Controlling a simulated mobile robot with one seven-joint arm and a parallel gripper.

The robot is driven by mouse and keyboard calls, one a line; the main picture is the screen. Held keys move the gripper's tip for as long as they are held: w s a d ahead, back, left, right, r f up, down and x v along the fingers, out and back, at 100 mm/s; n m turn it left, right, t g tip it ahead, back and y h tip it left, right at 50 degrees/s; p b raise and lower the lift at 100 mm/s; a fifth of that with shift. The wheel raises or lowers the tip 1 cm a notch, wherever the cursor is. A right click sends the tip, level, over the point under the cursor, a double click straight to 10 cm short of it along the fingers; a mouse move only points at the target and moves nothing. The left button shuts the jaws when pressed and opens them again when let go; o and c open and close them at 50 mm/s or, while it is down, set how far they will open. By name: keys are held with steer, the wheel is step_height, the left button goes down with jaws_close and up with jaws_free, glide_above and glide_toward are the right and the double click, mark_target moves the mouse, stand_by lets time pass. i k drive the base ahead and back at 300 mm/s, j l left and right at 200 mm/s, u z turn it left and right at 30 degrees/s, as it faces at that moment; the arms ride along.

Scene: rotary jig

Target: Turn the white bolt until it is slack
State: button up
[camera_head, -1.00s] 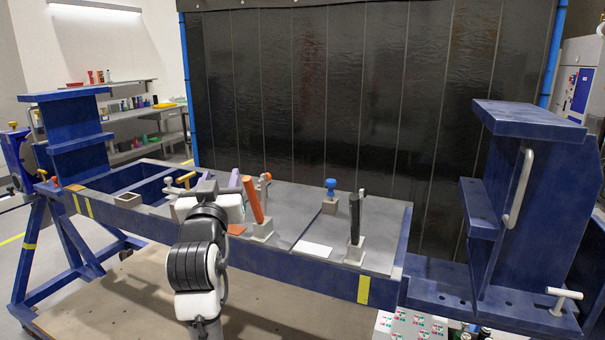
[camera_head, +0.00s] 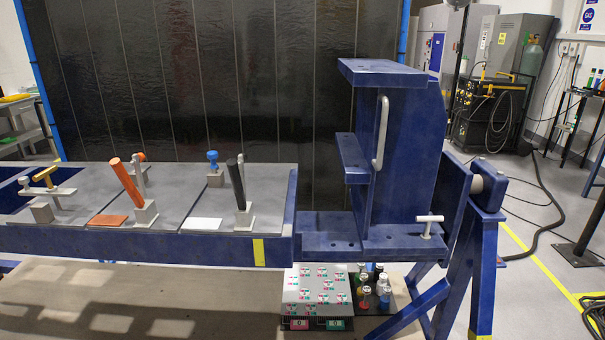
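The white bolt (camera_head: 429,226) has a T-shaped handle and stands upright on the blue foot plate at the right end of the jig. Its crossbar lies roughly level, left to right. It stands clear of the tall blue upright. My gripper is out of view now, and nothing touches the bolt.
The blue upright (camera_head: 400,150) carries a pale handle (camera_head: 380,133). On the grey jig bed are an orange lever (camera_head: 126,182), a black lever (camera_head: 236,184), a blue knob (camera_head: 212,156) and a yellow T-handle (camera_head: 46,174). Small bottles (camera_head: 383,285) and a labelled box (camera_head: 318,290) sit below.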

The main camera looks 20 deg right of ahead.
mark_target(425, 236)
steer(key=z, duration=1.25)
steer(key=i+j+u, duration=0.15)
steer(key=i+u, duration=0.3)
steer(key=k, duration=0.15)
